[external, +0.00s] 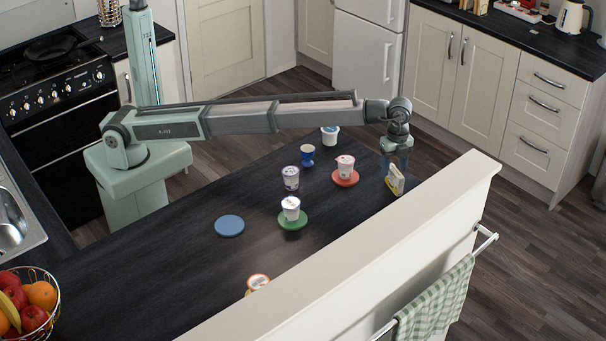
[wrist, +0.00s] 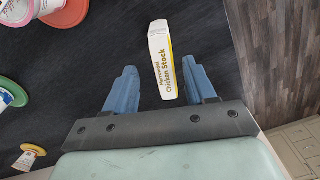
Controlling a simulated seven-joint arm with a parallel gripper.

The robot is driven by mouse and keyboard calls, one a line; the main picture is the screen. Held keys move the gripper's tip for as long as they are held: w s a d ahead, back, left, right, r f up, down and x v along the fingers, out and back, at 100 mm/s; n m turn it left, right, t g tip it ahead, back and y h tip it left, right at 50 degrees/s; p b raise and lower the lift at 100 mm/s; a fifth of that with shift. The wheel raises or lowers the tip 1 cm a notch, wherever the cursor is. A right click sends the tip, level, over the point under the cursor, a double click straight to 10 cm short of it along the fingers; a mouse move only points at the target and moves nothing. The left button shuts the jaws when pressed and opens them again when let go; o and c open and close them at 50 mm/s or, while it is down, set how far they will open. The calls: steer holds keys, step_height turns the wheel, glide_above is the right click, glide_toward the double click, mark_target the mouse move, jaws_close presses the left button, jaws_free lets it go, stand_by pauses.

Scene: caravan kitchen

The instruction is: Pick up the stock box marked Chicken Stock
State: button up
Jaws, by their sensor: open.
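The stock box (wrist: 162,62) is white and yellow, with "Chicken Stock" readable on its side in the wrist view. In the external view the stock box (external: 395,181) is at the right end of the dark counter, close to the raised pale ledge. My gripper (wrist: 160,83) is open, with its blue fingers on either side of the box's near end. Dark gaps show between each finger and the box in the wrist view. In the external view my gripper (external: 396,160) points down directly above the box and partly covers it.
A red coaster (external: 345,179) with a cup (external: 345,165) is left of the box. A green coaster (external: 293,222), blue coaster (external: 229,226), blue cup (external: 307,155) and several pots stand further along. The pale ledge (external: 400,235) rises beside the box.

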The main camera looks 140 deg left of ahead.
mark_target(396, 171)
steer(key=f, duration=0.4)
steer(key=shift+w+a+f, duration=0.2)
steer(key=shift+w, duration=0.05)
jaws_close()
